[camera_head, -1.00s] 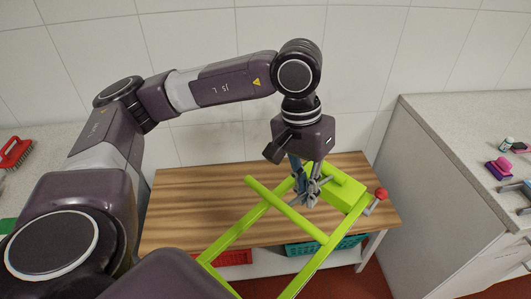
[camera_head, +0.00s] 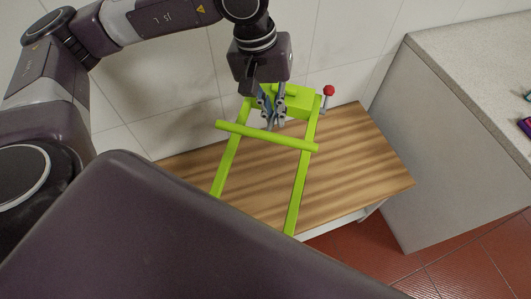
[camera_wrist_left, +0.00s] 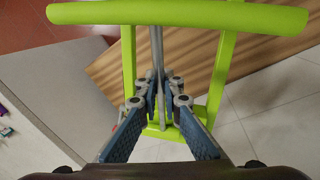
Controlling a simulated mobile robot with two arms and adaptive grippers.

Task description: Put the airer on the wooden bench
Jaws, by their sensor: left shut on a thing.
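The airer (camera_head: 268,136) is a lime-green frame with two long side bars, a round crossbar and a green block at its far end. A red ball on a grey stem shows beside that block. My left gripper (camera_head: 271,116) is shut on the airer between the crossbar and the block. In the left wrist view, the fingers (camera_wrist_left: 160,88) close around a thin grey rod between the green bars. The wooden bench (camera_head: 365,160) has a brown striped top below and behind the airer. I cannot tell whether the airer touches it. My right gripper is out of view.
A grey counter (camera_head: 465,75) stands right of the bench, with small items at its edge. A tiled wall (camera_head: 345,45) is close behind. The right part of the bench top is bare. My own dark arm link hides the lower left of the head view.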

